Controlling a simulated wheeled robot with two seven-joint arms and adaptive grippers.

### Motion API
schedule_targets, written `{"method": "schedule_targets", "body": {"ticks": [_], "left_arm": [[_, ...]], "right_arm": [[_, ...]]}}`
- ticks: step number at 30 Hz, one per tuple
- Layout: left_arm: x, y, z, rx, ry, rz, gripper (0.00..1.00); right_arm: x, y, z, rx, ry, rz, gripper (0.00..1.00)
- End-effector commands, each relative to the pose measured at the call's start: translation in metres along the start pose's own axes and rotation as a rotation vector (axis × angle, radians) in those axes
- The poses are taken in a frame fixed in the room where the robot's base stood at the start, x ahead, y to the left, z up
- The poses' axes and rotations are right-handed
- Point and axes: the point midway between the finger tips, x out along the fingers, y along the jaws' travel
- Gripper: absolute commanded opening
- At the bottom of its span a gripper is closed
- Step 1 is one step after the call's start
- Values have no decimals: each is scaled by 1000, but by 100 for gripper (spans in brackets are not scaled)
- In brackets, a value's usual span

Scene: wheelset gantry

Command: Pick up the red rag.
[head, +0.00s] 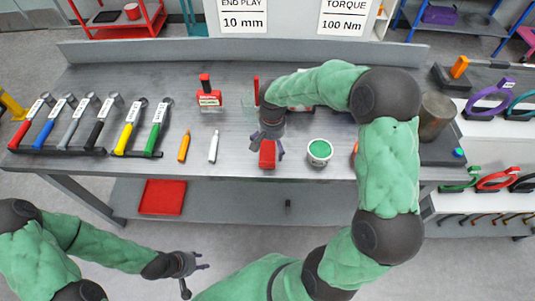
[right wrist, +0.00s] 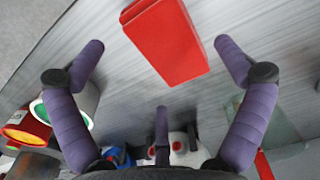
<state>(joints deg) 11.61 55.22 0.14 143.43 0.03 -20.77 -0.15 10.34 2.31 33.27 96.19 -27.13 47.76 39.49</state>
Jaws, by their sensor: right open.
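The red rag (head: 268,154) lies folded on the grey workbench, near its front edge in the head view. In the right wrist view the rag (right wrist: 165,42) is a red block shape ahead of and between the fingers. My right gripper (head: 266,147) is over the rag in the head view and partly covers it. In the right wrist view this gripper (right wrist: 160,70) is open, its purple fingers spread to either side, with nothing between them touching the rag. My left gripper (head: 194,276) is low in front of the bench, away from the rag; its fingers look apart and empty.
A white tub with green content (head: 319,152) stands right of the rag. A white marker (head: 213,148) and an orange marker (head: 184,146) lie to the left, beyond them several coloured-handled hammers (head: 75,125). A red-labelled item (head: 209,97) stands behind. A red tray (head: 162,197) is on the lower shelf.

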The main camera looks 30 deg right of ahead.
Motion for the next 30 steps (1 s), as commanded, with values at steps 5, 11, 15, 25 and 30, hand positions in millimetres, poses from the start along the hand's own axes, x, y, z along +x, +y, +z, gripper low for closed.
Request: {"method": "schedule_targets", "body": {"ticks": [5, 11, 15, 25, 30], "left_arm": [[8, -3, 0, 0, 0, 0, 40], [9, -3, 0, 0, 0, 0, 40], [9, -3, 0, 0, 0, 0, 40], [9, -3, 0, 0, 0, 0, 40], [9, -3, 0, 0, 0, 0, 40]], "right_arm": [[29, -1, 1, 1, -4, 1, 100], [35, -2, 0, 0, 0, 0, 100], [35, -2, 0, 0, 0, 0, 92], [35, -2, 1, 0, -1, 0, 49], [35, -2, 1, 0, -2, 0, 49]]}}
